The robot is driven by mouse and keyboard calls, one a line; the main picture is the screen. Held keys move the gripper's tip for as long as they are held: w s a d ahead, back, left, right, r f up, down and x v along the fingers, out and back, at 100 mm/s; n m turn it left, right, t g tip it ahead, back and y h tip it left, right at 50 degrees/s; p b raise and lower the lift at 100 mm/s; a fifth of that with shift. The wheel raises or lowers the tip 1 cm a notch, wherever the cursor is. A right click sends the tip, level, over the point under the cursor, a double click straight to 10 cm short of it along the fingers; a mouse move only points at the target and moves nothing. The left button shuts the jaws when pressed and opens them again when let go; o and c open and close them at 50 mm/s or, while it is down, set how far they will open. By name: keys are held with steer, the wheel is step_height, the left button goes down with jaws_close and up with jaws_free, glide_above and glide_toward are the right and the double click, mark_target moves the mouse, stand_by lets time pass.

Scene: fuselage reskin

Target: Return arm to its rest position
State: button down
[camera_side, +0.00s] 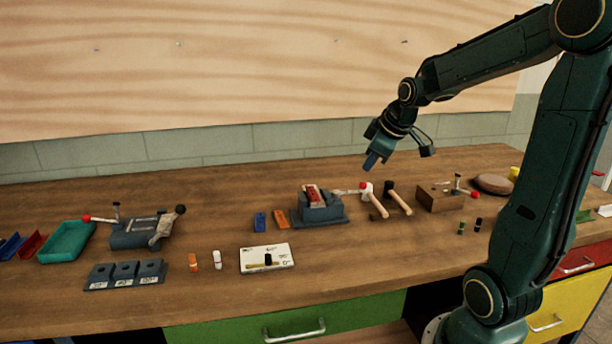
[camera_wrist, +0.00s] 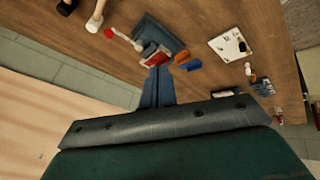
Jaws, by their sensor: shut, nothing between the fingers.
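My gripper (camera_side: 371,161) hangs above the back of the bench, pointing down and to the left, clear of everything below it. Its fingers are together and nothing shows between them. In the wrist view the shut fingers (camera_wrist: 157,84) reach up from the lower middle, with the grey block fixture beyond them. My arm comes in from the right in the side view, raised and bent over the bench.
The wooden bench (camera_side: 360,258) holds a grey fixture with a red piece (camera_side: 318,207), two hammers (camera_side: 376,200), a wooden block (camera_side: 438,197), a clamp fixture (camera_side: 135,231), a green tray (camera_side: 67,242) and a white card (camera_side: 267,257). A wood panel (camera_side: 250,60) stands behind. Air around the gripper is free.

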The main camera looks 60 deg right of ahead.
steer(key=s+a+r+m+y, duration=0.1)
steer(key=s+a, duration=0.5)
steer(key=a, duration=0.5)
steer(key=s+a+r+y, duration=0.1)
steer(key=s+a, duration=0.5)
steer(key=a, duration=0.4)
steer(key=shift+s+a+m+y, duration=0.25)
steer(key=shift+a+m+y, duration=0.05)
steer(key=shift+a+m, duration=0.1)
